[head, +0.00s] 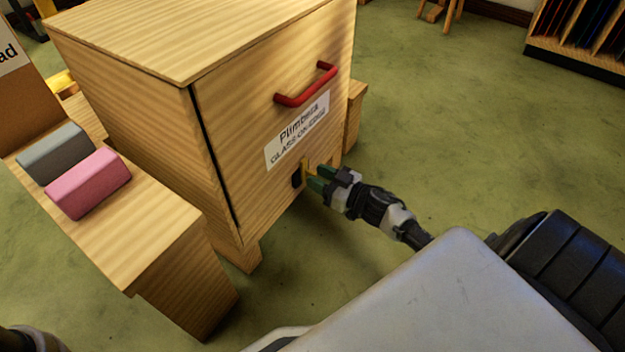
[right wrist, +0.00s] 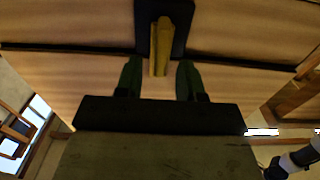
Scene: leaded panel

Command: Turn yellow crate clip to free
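The wooden crate (head: 145,135) stands on the floor, with its labelled front facing right in the head view. The yellow clip (head: 305,166) sits low on that front, on a dark plate (head: 296,178). In the right wrist view the clip (right wrist: 161,38) points towards my gripper, with the dark plate behind it. My right gripper (head: 315,178) is at the clip. In the right wrist view its green fingers (right wrist: 158,68) are apart, one on each side of the clip's end, with visible gaps on both sides.
A red handle (head: 306,85) and a white label (head: 297,131) are on the crate front above the clip. A grey block (head: 55,153) and a pink block (head: 88,184) lie on a wooden bench (head: 150,235) at the left.

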